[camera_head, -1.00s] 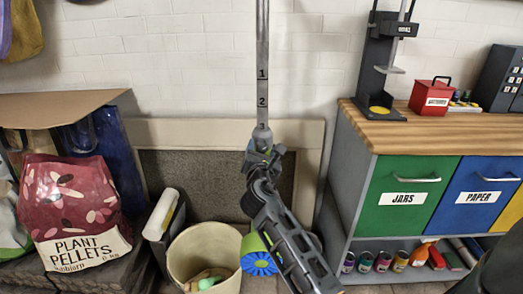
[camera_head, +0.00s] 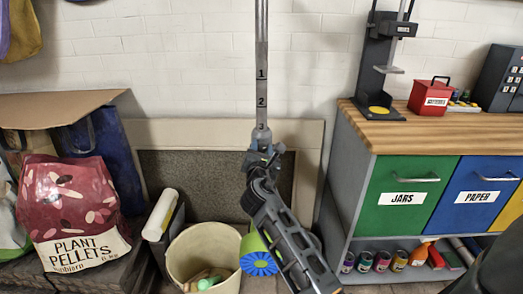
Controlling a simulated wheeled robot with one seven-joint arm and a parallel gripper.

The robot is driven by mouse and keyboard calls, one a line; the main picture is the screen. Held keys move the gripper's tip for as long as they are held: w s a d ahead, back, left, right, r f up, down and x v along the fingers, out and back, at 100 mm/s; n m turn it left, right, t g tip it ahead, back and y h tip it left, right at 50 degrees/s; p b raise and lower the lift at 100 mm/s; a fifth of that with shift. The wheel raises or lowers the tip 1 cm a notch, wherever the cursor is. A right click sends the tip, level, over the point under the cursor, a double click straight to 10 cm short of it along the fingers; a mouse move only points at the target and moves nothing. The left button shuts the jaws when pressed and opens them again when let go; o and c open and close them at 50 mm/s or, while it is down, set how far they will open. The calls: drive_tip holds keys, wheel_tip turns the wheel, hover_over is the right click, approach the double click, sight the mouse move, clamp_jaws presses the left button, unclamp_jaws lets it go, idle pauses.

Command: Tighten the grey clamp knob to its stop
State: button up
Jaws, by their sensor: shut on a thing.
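A grey upright pole (camera_head: 262,60) marked 1, 2 and 3 stands in the middle of the view. The grey clamp knob (camera_head: 261,134) is the wider tapered collar on the pole, just below the mark 3. My gripper (camera_head: 262,152) is at the collar's lower part, shut on it. The fingers and wrist cover its lower side, so the exact contact and any gap at the stop are hidden. My dark slotted arm reaches up to it from the lower right.
A cream bin (camera_head: 183,262) and a green and blue round thing (camera_head: 258,262) are low beside my arm. A plant pellets bag (camera_head: 70,205) stands left. A wooden-topped cabinet (camera_head: 440,136) stands right. The white wall behind is clear.

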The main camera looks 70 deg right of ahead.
drive_tip(key=m+b, duration=0.2)
drive_tip(key=m, duration=0.3)
drive_tip(key=shift+f+m, duration=0.15)
drive_tip(key=shift+m, duration=0.25)
drive_tip(key=m+b, duration=0.3)
drive_tip(key=m, duration=0.3)
drive_tip(key=shift+f, duration=0.1)
drive_tip(key=m+b, duration=0.4)
drive_tip(key=m, duration=0.2)
drive_tip(key=shift+f+m+b, duration=0.15)
drive_tip(key=shift+m+b, duration=0.15)
drive_tip(key=shift+m, duration=0.1)
drive_tip(key=m+b, duration=0.3)
drive_tip(key=m, duration=0.2)
drive_tip(key=shift+b, duration=0.3)
drive_tip(key=shift+m, duration=0.3)
drive_tip(key=o, duration=1.1)
drive_tip(key=shift+c, duration=0.2)
